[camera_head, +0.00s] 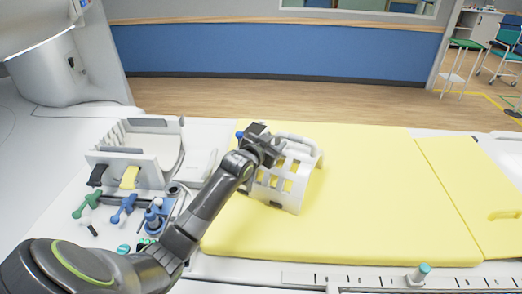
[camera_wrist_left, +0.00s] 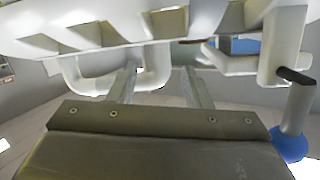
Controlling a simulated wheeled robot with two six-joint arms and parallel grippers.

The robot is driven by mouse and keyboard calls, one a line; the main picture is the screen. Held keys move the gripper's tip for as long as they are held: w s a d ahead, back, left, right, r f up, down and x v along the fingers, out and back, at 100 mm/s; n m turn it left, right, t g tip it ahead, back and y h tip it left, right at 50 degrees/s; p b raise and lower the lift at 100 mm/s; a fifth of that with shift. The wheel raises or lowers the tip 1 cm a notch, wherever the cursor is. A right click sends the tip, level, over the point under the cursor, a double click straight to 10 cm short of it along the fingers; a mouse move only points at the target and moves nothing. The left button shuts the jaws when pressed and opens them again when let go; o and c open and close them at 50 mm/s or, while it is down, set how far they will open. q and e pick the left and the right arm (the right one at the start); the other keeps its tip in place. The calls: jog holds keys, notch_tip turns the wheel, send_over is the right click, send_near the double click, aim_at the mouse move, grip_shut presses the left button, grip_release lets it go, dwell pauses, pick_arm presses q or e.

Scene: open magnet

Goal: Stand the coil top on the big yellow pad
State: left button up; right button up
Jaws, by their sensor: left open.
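The coil top (camera_head: 298,195), a white cage-like shell with square openings, stands on the big yellow pad (camera_head: 370,210), near its left end. My left gripper (camera_head: 270,147) is at the upper left side of the coil top. In the left wrist view, the two fingers (camera_wrist_left: 162,78) are apart, and the white coil top (camera_wrist_left: 110,38) fills the upper part close to them. A white loop of it shows around the left finger; I cannot tell whether they touch. My right gripper is not in view.
Left of the pad is a white open holder (camera_head: 120,160) with black and yellow straps. Green and blue clamp-like parts (camera_head: 124,207) lie in front of it. A smaller yellow pad (camera_head: 470,180) adjoins on the right. The big pad's middle and right are clear.

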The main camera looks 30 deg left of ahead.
pick_arm(q)
jog(key=b+v, duration=0.1)
jog(key=v, duration=0.9)
jog(key=shift+s+b, duration=0.2)
jog(key=shift+b, duration=0.1)
